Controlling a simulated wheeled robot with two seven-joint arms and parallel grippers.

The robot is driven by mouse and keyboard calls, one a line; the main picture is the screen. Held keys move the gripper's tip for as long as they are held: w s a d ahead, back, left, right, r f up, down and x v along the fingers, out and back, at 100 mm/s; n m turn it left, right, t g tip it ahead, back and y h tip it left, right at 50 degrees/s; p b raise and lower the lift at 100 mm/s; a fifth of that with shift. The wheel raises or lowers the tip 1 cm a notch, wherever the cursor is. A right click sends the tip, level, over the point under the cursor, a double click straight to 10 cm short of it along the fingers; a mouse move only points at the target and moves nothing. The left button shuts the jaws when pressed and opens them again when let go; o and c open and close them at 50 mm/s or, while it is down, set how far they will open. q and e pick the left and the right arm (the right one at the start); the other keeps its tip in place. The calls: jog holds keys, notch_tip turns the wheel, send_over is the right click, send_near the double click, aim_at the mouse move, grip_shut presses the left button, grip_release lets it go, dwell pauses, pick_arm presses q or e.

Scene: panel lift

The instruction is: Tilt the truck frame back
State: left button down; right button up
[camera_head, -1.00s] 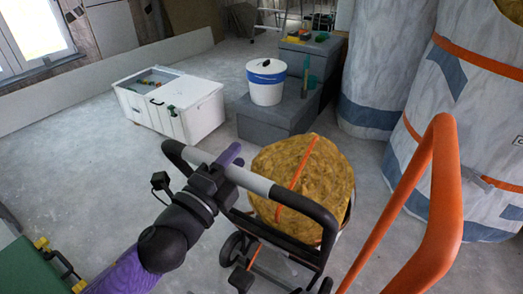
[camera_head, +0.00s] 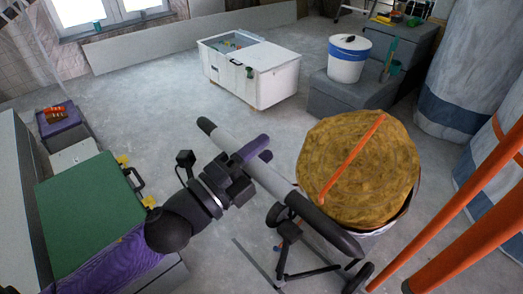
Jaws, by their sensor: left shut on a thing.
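The hand truck's handle bar (camera_head: 286,190), black with a grey middle, runs slantwise across the lower middle of the head view. My left gripper (camera_head: 240,172) is shut on this bar near its upper left end. The truck's lower frame (camera_head: 300,272) and a wheel show below the bar. A round yellow-brown insulation roll (camera_head: 350,165) with an orange strap sits beside the bar, to its right. My right gripper is not in view.
A white chest (camera_head: 250,72) stands behind, and a white bucket (camera_head: 347,62) stands on a grey box (camera_head: 335,98). Wrapped rolls (camera_head: 460,75) and orange bars (camera_head: 450,220) fill the right side. A green-topped case (camera_head: 88,208) is at left. Grey floor lies open between.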

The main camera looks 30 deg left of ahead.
pick_arm(q)
jog(key=shift+f, duration=0.2)
jog(key=shift+c, duration=1.6)
grip_release()
jog(key=shift+s, duration=0.1)
jog(key=p+v, duration=0.1)
jog(key=v, duration=0.8)
jog(key=shift+s, duration=0.35)
jog(key=shift+a, duration=0.15)
